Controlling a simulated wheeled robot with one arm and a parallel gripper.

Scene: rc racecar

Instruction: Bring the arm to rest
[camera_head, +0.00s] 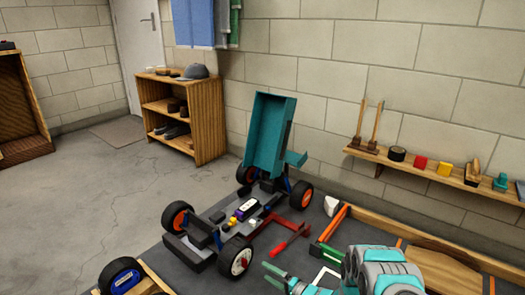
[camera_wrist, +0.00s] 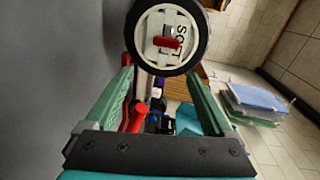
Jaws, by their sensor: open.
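My gripper (camera_head: 268,274) is at the lower middle of the head view, with its teal fingers pointing left toward the RC car. In the wrist view my gripper (camera_wrist: 160,80) is open, with nothing between its fingertips. A black wheel with a white hub and a red centre piece (camera_wrist: 168,43) fills the top of the wrist view, beyond the fingertips. In the head view the car's near wheel (camera_head: 237,262) has a white hub and stands left of my gripper, with a visible gap. The car (camera_head: 210,238) stands on a dark work surface with its teal body shell (camera_head: 270,135) tilted up.
A red-handled tool (camera_head: 287,243) lies between the car and my arm. A loose wheel (camera_head: 122,279) lies at the lower left, by a wooden edge. A wall shelf (camera_head: 420,165) holds tools and small pots. A wooden rack (camera_head: 205,120) stands behind; open floor lies left.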

